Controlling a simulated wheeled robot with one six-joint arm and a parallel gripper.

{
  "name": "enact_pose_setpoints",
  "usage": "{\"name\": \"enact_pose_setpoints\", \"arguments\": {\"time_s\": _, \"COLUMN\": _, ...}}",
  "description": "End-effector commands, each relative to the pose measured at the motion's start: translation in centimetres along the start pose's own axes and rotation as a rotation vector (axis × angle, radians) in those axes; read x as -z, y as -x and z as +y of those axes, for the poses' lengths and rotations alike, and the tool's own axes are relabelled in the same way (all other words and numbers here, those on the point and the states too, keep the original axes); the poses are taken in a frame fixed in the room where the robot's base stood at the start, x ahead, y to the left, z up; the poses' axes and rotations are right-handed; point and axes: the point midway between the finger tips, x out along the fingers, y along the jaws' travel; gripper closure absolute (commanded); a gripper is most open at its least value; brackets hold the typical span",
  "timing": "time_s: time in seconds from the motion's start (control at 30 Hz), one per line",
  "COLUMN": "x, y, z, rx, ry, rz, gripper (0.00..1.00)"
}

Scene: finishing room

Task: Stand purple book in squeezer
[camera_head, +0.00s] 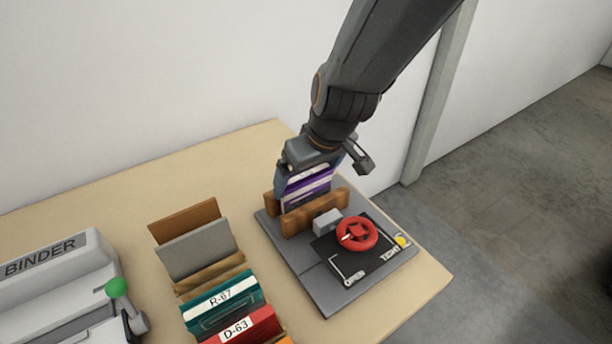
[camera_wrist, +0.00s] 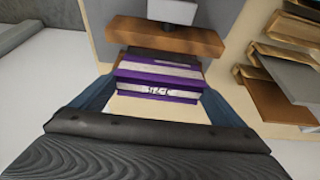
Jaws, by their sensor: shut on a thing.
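The purple book (camera_head: 306,186) has white bands and stands upright between the two wooden jaws of the squeezer. In the wrist view the purple book (camera_wrist: 158,82) shows between my fingers, in front of one wooden jaw (camera_wrist: 165,35). My gripper (camera_head: 310,165) is above the squeezer and shut on the book's upper part; it also shows in the wrist view (camera_wrist: 155,100). The squeezer (camera_head: 316,281) has a grey base, wooden jaws and a red handwheel (camera_head: 357,233). The book's lower edge is hidden by the front jaw, so I cannot tell whether it touches the base.
A rack holds teal (camera_head: 222,304) and red (camera_head: 240,326) books, with brown and grey boards (camera_head: 198,248) behind, left of the squeezer. A grey binder machine (camera_head: 50,285) stands at far left. The table's right edge is close to the squeezer. A wall runs behind.

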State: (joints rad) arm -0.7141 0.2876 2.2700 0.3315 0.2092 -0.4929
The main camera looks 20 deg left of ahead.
Motion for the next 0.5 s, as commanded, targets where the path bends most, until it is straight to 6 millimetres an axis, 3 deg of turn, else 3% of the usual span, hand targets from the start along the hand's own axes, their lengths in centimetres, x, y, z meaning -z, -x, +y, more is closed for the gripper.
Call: {"name": "enact_pose_setpoints", "arguments": {"time_s": 0.5, "x": -0.32, "y": -0.8, "z": 0.01, "rx": 0.0, "ry": 0.0, "rz": 0.0, "gripper": 0.33}}
